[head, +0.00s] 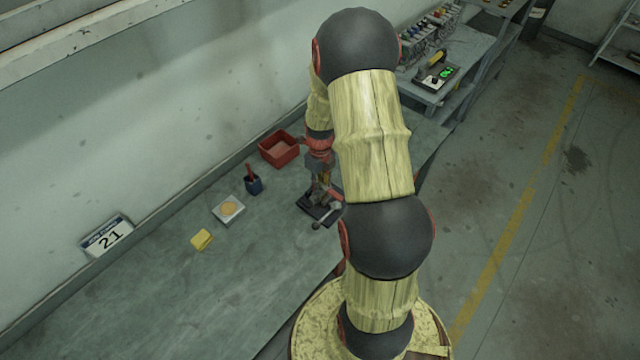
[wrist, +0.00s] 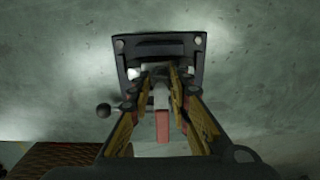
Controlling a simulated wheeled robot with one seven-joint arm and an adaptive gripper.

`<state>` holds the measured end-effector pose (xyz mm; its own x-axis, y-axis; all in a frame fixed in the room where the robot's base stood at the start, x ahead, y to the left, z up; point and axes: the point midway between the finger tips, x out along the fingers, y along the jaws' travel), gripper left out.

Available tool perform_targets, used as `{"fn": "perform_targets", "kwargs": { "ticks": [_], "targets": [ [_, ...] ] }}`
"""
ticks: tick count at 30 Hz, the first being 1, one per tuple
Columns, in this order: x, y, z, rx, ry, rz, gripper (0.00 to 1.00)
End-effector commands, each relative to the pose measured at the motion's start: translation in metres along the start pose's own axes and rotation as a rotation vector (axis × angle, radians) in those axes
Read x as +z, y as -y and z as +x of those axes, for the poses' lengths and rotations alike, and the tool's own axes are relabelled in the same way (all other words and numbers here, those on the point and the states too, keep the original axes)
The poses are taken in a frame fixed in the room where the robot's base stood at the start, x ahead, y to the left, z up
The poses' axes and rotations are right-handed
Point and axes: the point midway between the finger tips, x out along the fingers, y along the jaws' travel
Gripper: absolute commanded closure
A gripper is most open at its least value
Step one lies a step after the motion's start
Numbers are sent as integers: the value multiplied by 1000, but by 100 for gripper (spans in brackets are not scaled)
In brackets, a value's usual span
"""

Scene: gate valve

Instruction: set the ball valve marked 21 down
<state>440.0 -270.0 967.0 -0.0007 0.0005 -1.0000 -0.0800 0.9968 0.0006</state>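My gripper (head: 320,178) points down over a black-based fixture (head: 314,212) on the workbench. In the wrist view my fingers (wrist: 162,80) reach down on both sides of a narrow grey piece with a red bar (wrist: 163,126), possibly a valve with its handle. I cannot tell if the fingers touch it, or whether it sits in the fixture or hangs above it. The fixture's black base (wrist: 160,44) lies beyond the fingertips, and a dark ball-ended lever (wrist: 104,110) sticks out left. No number shows on the valve. A sign reading 21 (head: 107,237) leans by the wall.
On the grey workbench (head: 190,305) stand a red bin (head: 279,149), a dark blue cup with a red item (head: 253,183), a white tray with a tan disc (head: 229,209) and a yellow block (head: 202,240). The bench front left is clear. A wall runs behind.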

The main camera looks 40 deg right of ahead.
Motion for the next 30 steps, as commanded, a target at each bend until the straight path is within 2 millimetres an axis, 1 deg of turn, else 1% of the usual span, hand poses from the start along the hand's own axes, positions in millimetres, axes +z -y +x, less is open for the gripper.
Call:
{"fn": "perform_targets", "kwargs": {
  "ticks": [1,7,17,20,23,30],
  "targets": [
    [0,0,0,0,0,0,76],
    [0,0,0,0,0,0,65],
    [0,0,-3,0,0,0,65],
    [1,1,-12,-2,2,0,65],
    [1,1,-29,-2,3,0,65],
    [1,0,-79,-2,3,0,65]
  ]
}}
